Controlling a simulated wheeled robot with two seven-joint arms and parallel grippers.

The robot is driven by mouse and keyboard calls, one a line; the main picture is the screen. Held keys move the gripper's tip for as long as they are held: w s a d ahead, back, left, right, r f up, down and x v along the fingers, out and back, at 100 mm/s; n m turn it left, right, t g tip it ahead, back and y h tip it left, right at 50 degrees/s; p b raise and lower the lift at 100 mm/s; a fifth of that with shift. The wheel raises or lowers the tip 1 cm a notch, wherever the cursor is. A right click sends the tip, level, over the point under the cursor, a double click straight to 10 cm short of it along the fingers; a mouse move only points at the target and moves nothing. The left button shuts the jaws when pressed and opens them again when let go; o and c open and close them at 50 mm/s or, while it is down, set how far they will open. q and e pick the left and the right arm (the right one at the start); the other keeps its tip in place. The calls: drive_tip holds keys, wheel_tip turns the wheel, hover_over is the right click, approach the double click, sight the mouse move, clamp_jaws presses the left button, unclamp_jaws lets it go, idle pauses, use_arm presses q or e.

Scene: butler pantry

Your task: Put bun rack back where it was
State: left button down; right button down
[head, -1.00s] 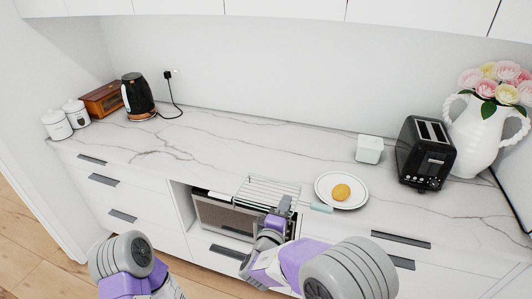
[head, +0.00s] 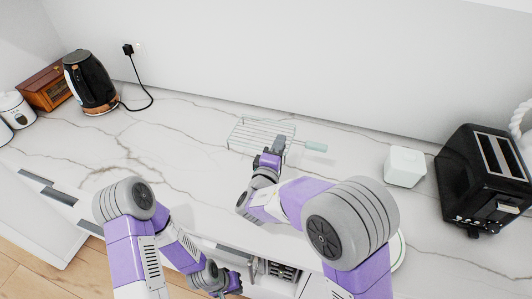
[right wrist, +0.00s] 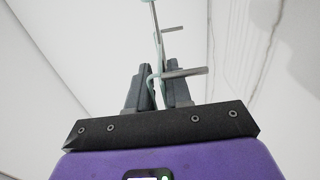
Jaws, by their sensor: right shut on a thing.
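The bun rack (head: 252,130) is a wire rack with a mint handle (head: 316,147). In the head view it shows over the middle of the white marble counter, toward the wall; I cannot tell whether it touches the counter. My right gripper (head: 272,151) is shut on the rack's near side. In the right wrist view the fingers (right wrist: 158,88) close on a thin mint-coloured part, with metal bars beside it. My left gripper (head: 232,283) is low, in front of the counter, away from the rack; its jaws are too small to read.
The black kettle (head: 91,84) and wooden box (head: 46,88) stand at the left. A pale mint box (head: 405,166) and black toaster (head: 481,180) stand at the right. A plate's rim (head: 399,251) shows behind my right arm. The counter's left middle (head: 175,150) is clear.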

drive_tip(key=f, duration=0.3)
drive_tip(key=f+b, duration=0.1)
drive_tip(key=f, duration=0.1)
drive_tip(key=shift+s, duration=0.3)
drive_tip(key=shift+w+f+b, duration=0.1)
drive_tip(key=shift+f+b, duration=0.35)
drive_tip(key=shift+f, duration=1.85)
drive_tip(key=shift+r, duration=0.1)
